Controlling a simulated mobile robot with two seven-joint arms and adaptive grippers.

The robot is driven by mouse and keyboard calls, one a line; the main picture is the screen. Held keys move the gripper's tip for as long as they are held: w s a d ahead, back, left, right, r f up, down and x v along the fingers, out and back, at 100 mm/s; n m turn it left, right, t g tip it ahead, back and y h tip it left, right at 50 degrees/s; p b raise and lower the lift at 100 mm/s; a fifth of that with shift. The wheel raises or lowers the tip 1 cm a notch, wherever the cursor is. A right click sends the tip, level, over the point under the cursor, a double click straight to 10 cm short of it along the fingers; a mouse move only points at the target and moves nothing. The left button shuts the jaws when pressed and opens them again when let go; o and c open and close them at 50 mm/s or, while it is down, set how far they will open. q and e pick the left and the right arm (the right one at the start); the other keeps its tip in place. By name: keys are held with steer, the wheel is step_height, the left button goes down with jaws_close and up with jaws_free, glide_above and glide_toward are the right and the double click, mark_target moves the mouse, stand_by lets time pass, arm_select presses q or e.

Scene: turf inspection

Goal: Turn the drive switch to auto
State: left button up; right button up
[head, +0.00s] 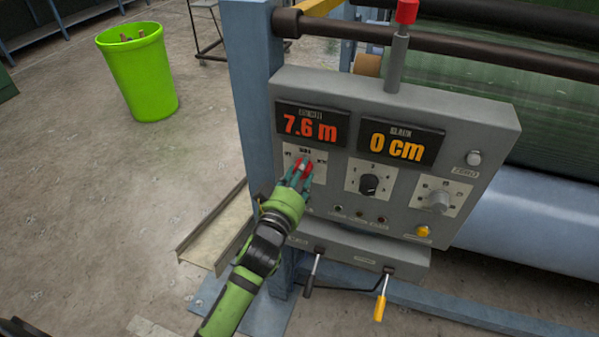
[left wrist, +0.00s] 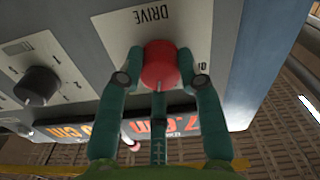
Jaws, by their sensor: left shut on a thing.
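The drive switch is a red knob (head: 303,168) on a white plate at the left of the grey control panel (head: 455,117). It also shows in the left wrist view as a round red knob (left wrist: 160,66) beside the printed word DRIVE. The fingers partly cover the plate's markings, so I cannot tell which position the switch points to. My right gripper is not in view.
The panel carries a red display (head: 310,125) reading 7.6 m and an orange display (head: 400,145) reading 0 cm. A black knob (head: 369,184), a grey knob (head: 439,201) and a yellow button (head: 423,231) are to the right. Two levers hang below. A green bin (head: 140,75) stands left.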

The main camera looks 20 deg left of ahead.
arm_select(q)
steer(key=m, duration=0.3)
steer(key=m+p, duration=0.1)
steer(key=m, duration=0.2)
steer(key=r+m+p, duration=0.1)
steer(key=m, duration=0.2)
steer(key=shift+w, duration=0.1)
steer(key=shift+m, duration=0.3)
steer(key=o, duration=1.1)
steer(key=shift+o, duration=0.2)
steer(key=shift+d+f, duration=0.1)
steer(key=shift+f, duration=0.1)
steer(key=s, duration=1.2)
steer(key=shift+a, duration=0.2)
